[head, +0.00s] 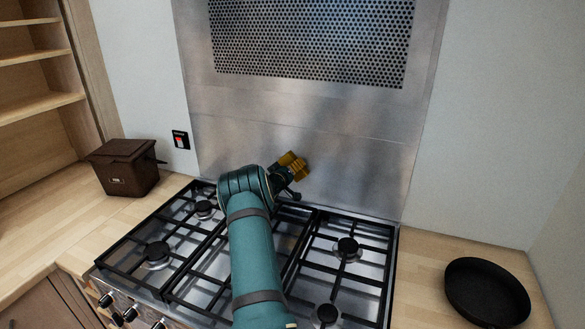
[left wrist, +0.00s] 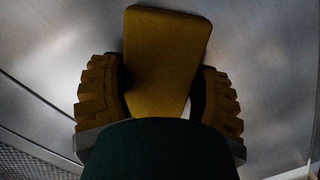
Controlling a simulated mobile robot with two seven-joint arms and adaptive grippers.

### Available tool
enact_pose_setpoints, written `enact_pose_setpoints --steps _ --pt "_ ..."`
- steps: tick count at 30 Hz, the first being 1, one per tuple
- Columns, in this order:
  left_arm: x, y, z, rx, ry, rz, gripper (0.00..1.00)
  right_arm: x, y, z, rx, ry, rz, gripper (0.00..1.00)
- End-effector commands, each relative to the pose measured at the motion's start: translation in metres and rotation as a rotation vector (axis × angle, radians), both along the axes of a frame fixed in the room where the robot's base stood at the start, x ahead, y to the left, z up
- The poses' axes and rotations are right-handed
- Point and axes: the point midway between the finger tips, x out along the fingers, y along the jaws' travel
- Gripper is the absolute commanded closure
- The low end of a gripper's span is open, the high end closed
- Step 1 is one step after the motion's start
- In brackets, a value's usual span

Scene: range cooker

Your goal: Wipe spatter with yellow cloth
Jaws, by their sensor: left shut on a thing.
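The yellow cloth (left wrist: 166,45) is a flat folded pad held between the ridged fingers of my left gripper (left wrist: 158,75). In the head view my left gripper (head: 291,167) is up at the steel splashback (head: 355,160) behind the hob. The cloth is close to the steel there; I cannot tell if it touches. My gripper and arm hide part of the splashback's lower area. I make out no distinct spatter, only dull uneven shading on the steel. My right gripper is not in view.
My left arm reaches over the hob's black grates (head: 320,265). A dark brown lidded box (head: 124,168) stands on the left counter. A black pan (head: 487,292) sits on the right counter. A perforated panel (head: 310,40) is above. A red switch (head: 181,140) is on the wall.

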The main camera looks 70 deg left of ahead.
Motion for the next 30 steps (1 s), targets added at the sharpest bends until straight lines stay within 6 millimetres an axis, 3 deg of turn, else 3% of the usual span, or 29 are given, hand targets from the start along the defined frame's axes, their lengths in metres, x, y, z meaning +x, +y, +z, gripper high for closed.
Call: enact_pose_setpoints --steps 30 --pt "-0.046 0.041 0.0 0.003 0.001 0.003 0.62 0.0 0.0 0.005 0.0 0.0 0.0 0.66"
